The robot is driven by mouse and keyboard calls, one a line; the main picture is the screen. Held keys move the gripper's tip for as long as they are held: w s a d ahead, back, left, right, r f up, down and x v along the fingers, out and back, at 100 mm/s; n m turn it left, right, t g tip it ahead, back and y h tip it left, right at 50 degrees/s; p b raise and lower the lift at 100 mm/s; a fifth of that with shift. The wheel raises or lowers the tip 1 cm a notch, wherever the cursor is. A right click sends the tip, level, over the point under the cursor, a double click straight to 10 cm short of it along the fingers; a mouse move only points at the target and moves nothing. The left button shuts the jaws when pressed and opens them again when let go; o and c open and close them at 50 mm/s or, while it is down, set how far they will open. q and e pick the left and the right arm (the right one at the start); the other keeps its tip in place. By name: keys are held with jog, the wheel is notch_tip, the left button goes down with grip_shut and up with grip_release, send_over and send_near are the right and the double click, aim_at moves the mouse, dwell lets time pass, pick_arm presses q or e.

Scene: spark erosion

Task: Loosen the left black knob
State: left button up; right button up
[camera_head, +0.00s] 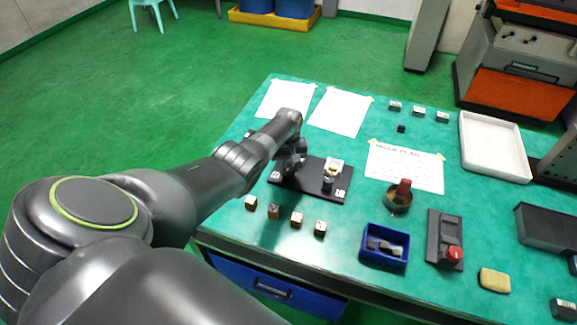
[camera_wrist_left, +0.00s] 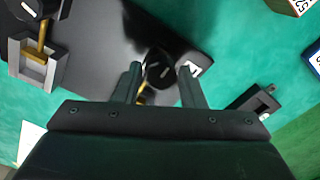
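A black base plate (camera_head: 312,190) lies on the green table in the head view. One black knob (camera_head: 327,183) shows beside a pale block on the plate's right part. The plate's left part is mostly covered by my left gripper (camera_head: 290,162), which is over it. In the left wrist view, a black knob (camera_wrist_left: 159,72) with a white mark and a brass-coloured stem sits between the two fingers of my open left gripper (camera_wrist_left: 161,72). The fingers appear apart from the knob; whether either touches it is unclear. My right gripper is not in view.
Several small labelled blocks (camera_head: 296,218) line the table's front edge. A blue box (camera_head: 384,259), a brass-coloured cup (camera_head: 398,205) and a black holder with a red knob (camera_head: 453,253) stand to the right. A white tray (camera_head: 494,146) is at the far right. Paper sheets lie behind.

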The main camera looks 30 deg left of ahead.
aim_at(288, 168)
pick_arm(q)
jog(key=shift+o, duration=1.3)
jog(key=shift+r, duration=0.25)
notch_tip(288, 168, up, 6)
jog(key=shift+f+p, duration=0.1)
jog(key=shift+p, duration=0.8)
notch_tip(288, 168, up, 11)
jog(key=b, duration=0.1)
